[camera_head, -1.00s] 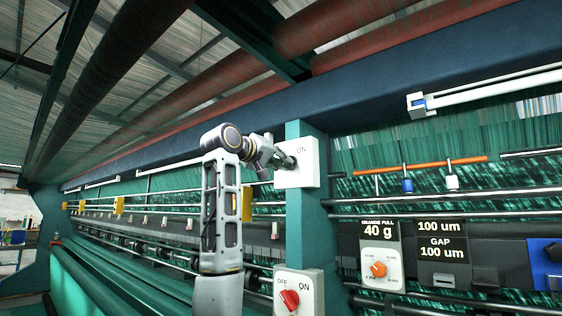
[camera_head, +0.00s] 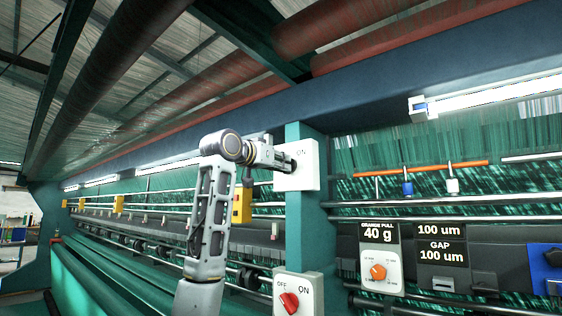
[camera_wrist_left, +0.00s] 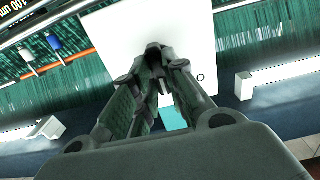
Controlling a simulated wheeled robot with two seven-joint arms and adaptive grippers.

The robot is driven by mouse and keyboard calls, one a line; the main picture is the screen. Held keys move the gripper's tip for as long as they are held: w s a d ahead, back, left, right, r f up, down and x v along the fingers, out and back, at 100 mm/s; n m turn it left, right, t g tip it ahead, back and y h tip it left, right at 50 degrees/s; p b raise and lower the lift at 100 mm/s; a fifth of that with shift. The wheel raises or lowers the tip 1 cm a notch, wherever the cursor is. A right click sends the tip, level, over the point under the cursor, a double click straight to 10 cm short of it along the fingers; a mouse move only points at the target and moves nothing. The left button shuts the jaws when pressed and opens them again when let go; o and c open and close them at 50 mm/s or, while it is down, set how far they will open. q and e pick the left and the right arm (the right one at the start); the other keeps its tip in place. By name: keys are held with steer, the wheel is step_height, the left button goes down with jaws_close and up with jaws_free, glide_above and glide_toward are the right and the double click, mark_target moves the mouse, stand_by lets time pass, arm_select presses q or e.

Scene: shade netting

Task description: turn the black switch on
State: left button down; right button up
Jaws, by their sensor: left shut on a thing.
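A white switch box (camera_head: 308,168) is mounted on the teal post, with ON printed near its top; other lettering is covered by my gripper. My left gripper (camera_head: 288,163) reaches it from the left, with its fingertips at the box face. In the left wrist view the fingers (camera_wrist_left: 157,62) are closed around the dark knob of the black switch (camera_wrist_left: 155,52), in front of the white plate (camera_wrist_left: 190,35). The knob is mostly hidden by the fingers, so its exact angle is hard to tell. My right gripper is not in view.
Below on the post is another box with a red knob (camera_head: 289,302), marked OFF and ON. To the right are an orange knob (camera_head: 378,272) and display panels (camera_head: 443,243). A strip light (camera_head: 495,94) glows bright white. Rollers and bars run along the machine at left.

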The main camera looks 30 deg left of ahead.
arm_select(q)
steer(key=m+p, duration=0.4)
steer(key=m, duration=0.5)
steer(key=shift+d, duration=0.1)
stand_by(0.5)
steer(key=c, duration=1.4)
jaws_free()
steer(key=shift+c, duration=0.2)
steer(key=shift+s, duration=0.2)
steer(key=s+a, duration=0.1)
steer(key=s, duration=1)
steer(key=shift+s, duration=0.3)
